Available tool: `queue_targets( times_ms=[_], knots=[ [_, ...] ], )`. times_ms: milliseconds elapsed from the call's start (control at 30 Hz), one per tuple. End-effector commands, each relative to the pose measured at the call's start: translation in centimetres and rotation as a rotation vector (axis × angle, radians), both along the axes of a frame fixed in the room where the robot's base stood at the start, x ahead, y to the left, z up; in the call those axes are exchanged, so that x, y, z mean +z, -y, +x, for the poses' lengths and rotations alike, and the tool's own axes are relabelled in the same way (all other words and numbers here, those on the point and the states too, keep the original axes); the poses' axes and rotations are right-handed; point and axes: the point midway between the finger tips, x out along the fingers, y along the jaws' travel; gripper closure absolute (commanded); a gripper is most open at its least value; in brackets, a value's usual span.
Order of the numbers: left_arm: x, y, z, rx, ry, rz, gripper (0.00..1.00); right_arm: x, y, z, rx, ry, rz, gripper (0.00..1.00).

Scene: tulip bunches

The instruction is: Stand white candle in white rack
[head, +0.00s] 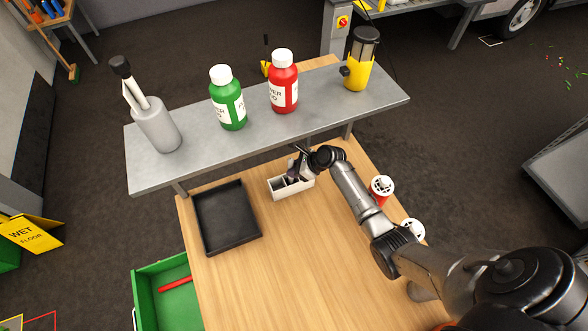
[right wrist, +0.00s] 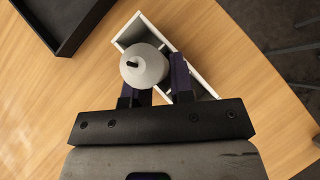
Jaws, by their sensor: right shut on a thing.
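The white candle (right wrist: 145,67), a pale cylinder with a dark wick, is between the fingers of my right gripper (right wrist: 154,84) in the right wrist view. The gripper is shut on it, and it looks upright, seen from above. The white rack (right wrist: 127,35) lies under the candle and fingers, with the candle over its left part. I cannot tell how deep the candle is in a compartment. In the head view the rack (head: 294,191) stands on the wooden table below my right gripper (head: 296,172), which mostly hides the candle. My left gripper is not in view.
A black tray (head: 254,237) lies left of the rack. A grey shelf (head: 190,172) with a green bottle (head: 228,103) and a red bottle (head: 283,85) stands behind. A red holder with a white top (head: 382,186) is right of my arm. A green crate (head: 145,290) holds a red stick (head: 175,284).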

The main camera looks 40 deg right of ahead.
Motion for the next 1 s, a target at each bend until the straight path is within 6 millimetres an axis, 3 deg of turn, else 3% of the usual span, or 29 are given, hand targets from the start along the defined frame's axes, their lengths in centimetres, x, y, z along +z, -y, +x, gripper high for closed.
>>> queue_targets(
  times_ms=[67, 100, 367, 667, 1000],
  knots=[
    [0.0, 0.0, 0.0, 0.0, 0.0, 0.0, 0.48, 0.0, 0.0, 0.0, 0.0, 0.0, 0.0, 1.0],
    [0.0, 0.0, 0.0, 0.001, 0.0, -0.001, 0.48, -0.1, 0.0, 0.0, 0.0, 0.0, 0.0, 0.77],
    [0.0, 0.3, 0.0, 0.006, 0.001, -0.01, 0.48, -0.1, 0.0, 0.0, 0.0, 0.0, 0.0, 0.52],
    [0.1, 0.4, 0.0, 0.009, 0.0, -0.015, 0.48, 0.2, 0.1, -0.1, 0.0, 0.001, -0.001, 0.52],
    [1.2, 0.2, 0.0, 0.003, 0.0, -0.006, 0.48, 4.0, 2.3, -3.2, 0.001, 0.001, -0.003, 0.52]
  ],
)
